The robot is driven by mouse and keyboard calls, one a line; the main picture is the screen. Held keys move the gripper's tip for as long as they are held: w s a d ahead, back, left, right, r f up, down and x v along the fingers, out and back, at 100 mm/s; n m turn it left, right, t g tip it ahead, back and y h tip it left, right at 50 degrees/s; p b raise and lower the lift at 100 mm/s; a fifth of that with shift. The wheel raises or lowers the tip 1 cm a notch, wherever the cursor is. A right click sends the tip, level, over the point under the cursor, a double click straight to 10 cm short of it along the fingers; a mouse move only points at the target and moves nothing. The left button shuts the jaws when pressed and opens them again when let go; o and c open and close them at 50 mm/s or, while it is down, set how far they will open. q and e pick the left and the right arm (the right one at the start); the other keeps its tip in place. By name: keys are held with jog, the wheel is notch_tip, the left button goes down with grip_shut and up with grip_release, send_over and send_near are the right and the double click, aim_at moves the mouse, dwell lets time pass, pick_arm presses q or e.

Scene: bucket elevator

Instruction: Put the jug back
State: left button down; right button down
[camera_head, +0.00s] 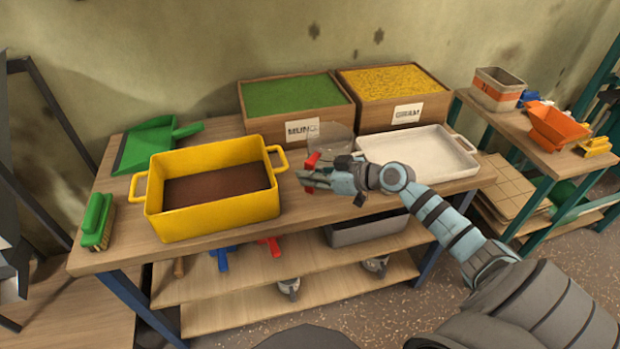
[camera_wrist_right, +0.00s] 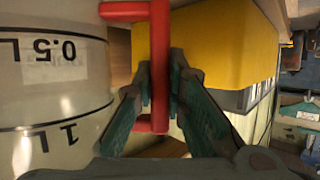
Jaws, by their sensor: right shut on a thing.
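The jug (camera_head: 335,139) is clear with a red handle and stands out in front of the MUNG box, between the yellow tub and the white tray. In the right wrist view its clear wall (camera_wrist_right: 55,85) carries 0.5 L and 1 L marks, and its red handle (camera_wrist_right: 160,65) runs between my fingers. My right gripper (camera_head: 318,178) is shut on that handle; it also shows in the right wrist view (camera_wrist_right: 160,90). The jug looks about upright. Whether its base touches the table is hidden. My left gripper is not clearly in view.
The table holds a yellow tub (camera_head: 228,214) of brown material, a MUNG box (camera_head: 300,130), a GRAM box (camera_head: 405,114), a white tray (camera_head: 455,177), a green dustpan (camera_head: 150,142) and a brush (camera_head: 97,222). A lower shelf (camera_head: 235,315) holds tools. Bare tabletop (camera_head: 135,252) shows at front left.

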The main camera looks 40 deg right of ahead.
jog(key=shift+s+r, duration=0.1)
jog(key=c, duration=1.6)
grip_release()
jog(key=shift+c, duration=0.2)
jog(key=shift+s+r, duration=0.1)
jog(key=p+v, duration=0.7)
jog(key=v, duration=0.4)
jog(key=shift+s+d+r, duration=0.15)
jog(key=shift+s+d, duration=0.05)
jog(key=shift+s, duration=0.1)
